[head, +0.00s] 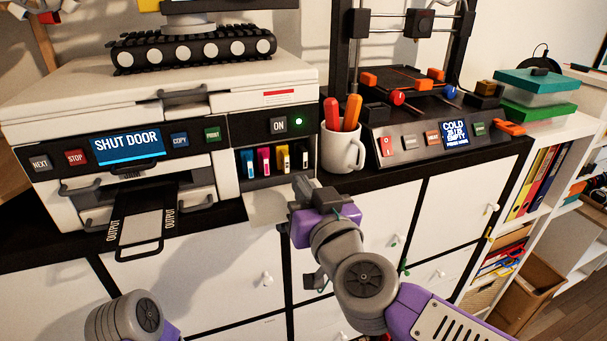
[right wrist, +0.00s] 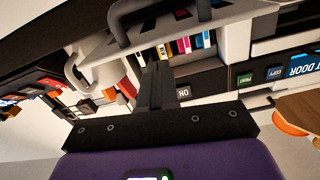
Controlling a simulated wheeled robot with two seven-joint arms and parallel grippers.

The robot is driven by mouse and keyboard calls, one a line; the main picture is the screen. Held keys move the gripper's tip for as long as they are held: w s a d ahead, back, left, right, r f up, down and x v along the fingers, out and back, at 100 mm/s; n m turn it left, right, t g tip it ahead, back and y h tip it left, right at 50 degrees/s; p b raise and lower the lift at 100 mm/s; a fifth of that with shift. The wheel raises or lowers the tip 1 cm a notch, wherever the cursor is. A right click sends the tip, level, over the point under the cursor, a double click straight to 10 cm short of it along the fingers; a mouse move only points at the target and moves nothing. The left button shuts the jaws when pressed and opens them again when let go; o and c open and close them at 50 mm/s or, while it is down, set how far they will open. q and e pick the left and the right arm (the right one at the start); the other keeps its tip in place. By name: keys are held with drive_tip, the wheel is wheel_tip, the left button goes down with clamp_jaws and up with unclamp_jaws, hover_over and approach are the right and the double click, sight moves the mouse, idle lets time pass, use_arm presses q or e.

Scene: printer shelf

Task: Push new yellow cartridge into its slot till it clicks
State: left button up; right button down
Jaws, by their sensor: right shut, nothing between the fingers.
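The yellow cartridge (head: 283,160) sits in the printer's cartridge bay, between the magenta cartridge (head: 264,163) on its left and the black one on its right. It looks about level with the others. The right wrist view also shows the yellow cartridge (right wrist: 163,50), with the row upside down. My right gripper (head: 302,184) is shut and empty, just in front of and below the right end of the bay. Its fingers (right wrist: 155,76) show in the right wrist view, apart from the yellow cartridge as far as I can tell. My left gripper is out of view.
The bay's door (head: 268,208) hangs open below the cartridges. The printer's screen (head: 127,147) reads "SHUT DOOR". A white mug (head: 343,150) with orange-handled items stands close to the right of the bay. A 3D printer (head: 420,138) is further right.

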sight(287, 165)
drive_tip(key=shift+s+a+r, duration=0.1)
drive_tip(key=shift+s+a, duration=0.1)
drive_tip(key=shift+w+a, duration=0.1)
drive_tip(key=x, duration=0.4)
drive_tip(key=shift+b, duration=0.4)
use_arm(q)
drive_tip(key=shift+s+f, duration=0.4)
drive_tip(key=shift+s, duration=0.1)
use_arm(e)
drive_tip(key=shift+w, duration=0.2)
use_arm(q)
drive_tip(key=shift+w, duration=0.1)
use_arm(e)
drive_tip(key=shift+w, duration=0.15)
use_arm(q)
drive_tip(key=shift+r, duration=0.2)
use_arm(e)
drive_tip(key=shift+w+a, duration=0.15)
drive_tip(key=shift+w, duration=0.25)
drive_tip(key=shift+s, duration=0.1)
